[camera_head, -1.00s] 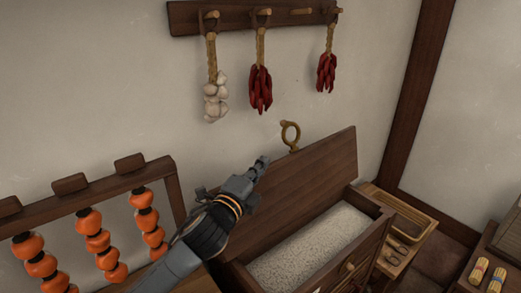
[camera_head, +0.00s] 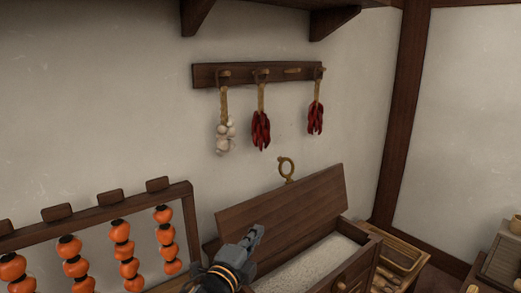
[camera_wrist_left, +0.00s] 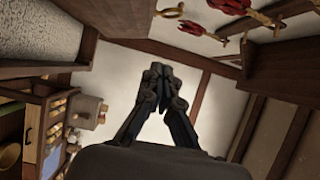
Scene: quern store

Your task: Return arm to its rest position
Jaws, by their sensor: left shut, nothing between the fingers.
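My left gripper (camera_head: 254,233) is at the lower middle of the head view, in front of the chest's raised wooden lid (camera_head: 285,210). Its fingers are together with nothing between them. In the left wrist view the closed fingertips (camera_wrist_left: 157,72) show against the pale wall and ceiling beams. Most of my left arm is below the edge of the head view. My right gripper is not in view.
The open chest (camera_head: 365,250) holds pale grain (camera_head: 310,268). A brass ring (camera_head: 286,167) stands above the lid. Garlic (camera_head: 226,135) and red chilies (camera_head: 261,130) hang from a wall rack (camera_head: 208,76). Persimmon strings (camera_head: 122,245) hang on a frame at left.

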